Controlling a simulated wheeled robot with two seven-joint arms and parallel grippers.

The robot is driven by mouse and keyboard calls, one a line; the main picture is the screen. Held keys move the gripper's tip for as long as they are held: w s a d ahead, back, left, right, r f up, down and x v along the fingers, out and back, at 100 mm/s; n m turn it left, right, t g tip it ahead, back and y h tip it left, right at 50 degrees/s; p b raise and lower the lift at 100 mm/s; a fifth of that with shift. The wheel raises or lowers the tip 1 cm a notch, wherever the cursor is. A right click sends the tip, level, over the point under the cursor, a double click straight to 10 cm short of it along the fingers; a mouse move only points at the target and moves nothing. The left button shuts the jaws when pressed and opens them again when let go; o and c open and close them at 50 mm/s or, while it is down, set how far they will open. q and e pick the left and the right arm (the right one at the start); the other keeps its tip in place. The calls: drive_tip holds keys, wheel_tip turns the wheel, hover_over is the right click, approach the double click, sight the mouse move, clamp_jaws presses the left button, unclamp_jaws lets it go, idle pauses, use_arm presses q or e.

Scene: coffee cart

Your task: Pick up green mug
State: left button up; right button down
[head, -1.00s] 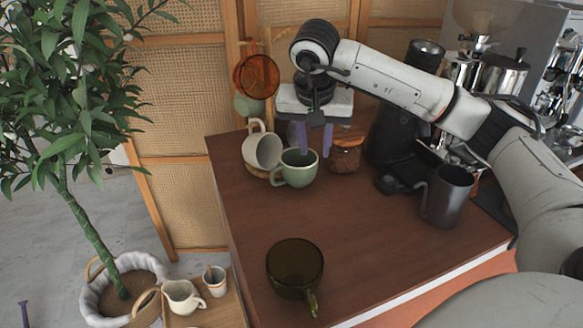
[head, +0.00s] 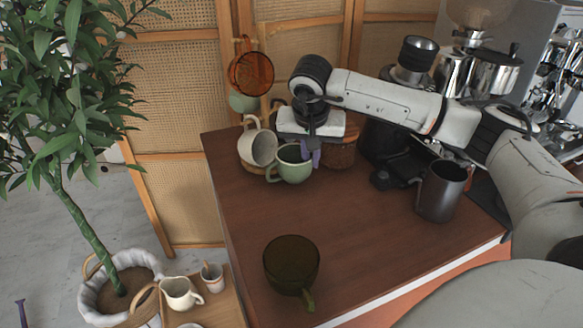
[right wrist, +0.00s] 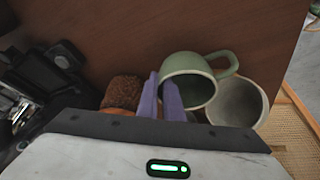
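The green mug (head: 292,165) stands upright near the back left of the brown cart top, its handle towards the left. It also shows in the right wrist view (right wrist: 190,82). My right gripper (head: 312,156) reaches down at the mug's right rim. Its two purple fingers (right wrist: 161,98) are close together, one on each side of the mug's wall, and look shut on it. The mug still seems to rest on the cart. A purple tip (head: 21,312) at the lower left edge looks like a finger of my left gripper; the rest is out of view.
A cream mug (head: 262,148) sits right beside the green mug on its left. A jar of brown grounds (head: 339,153) stands close on the right. A dark mug (head: 440,190) and a dark green glass cup (head: 290,264) stand farther off. The cart's middle is clear.

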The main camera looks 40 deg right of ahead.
idle(0.3)
wheel_tip(320, 180, up, 10)
idle(0.5)
idle(0.4)
